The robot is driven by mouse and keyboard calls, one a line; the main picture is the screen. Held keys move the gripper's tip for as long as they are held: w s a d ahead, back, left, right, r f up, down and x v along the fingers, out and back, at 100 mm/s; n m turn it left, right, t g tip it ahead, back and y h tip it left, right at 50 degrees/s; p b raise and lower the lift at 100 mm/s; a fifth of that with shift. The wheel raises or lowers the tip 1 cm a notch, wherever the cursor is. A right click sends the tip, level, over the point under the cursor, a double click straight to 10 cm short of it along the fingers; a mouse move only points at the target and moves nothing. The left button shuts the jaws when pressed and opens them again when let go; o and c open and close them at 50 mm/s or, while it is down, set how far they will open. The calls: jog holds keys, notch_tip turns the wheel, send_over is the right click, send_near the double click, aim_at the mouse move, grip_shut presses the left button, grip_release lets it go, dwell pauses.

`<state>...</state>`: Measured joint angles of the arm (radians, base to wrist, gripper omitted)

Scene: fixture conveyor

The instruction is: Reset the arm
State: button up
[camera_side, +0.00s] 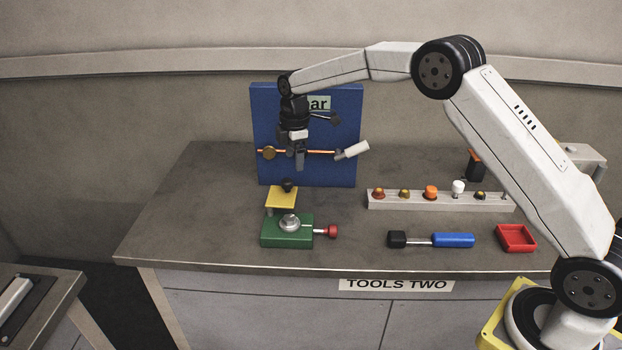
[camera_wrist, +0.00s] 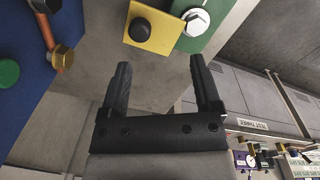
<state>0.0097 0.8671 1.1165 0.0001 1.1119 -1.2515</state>
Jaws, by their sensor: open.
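My gripper (camera_side: 300,160) hangs pointing down in front of the blue upright panel (camera_side: 340,110) at the back of the bench. In the wrist view my gripper (camera_wrist: 158,70) has its two black fingers apart with nothing between them. The panel carries an orange bar with a brass disc (camera_side: 268,153) at its left and a white handle (camera_side: 356,150) at its right. Below my gripper is a green block (camera_side: 272,232) with a silver bolt and a red knob. A yellow plate (camera_side: 281,198) with a black knob stands behind the green block.
A pale rack (camera_side: 400,201) with several coloured pegs stands at the right. In front of it lie a blue-handled tool (camera_side: 453,240) and a red tray (camera_side: 516,237). The bench top (camera_side: 180,215) is clear at the left.

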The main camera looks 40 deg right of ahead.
jog(key=s+f+m+t, duration=0.2)
jog(key=s+m, duration=1.2)
jog(key=s, duration=1.7)
jog(key=shift+s+a, duration=0.15)
jog(key=shift+a, duration=0.15)
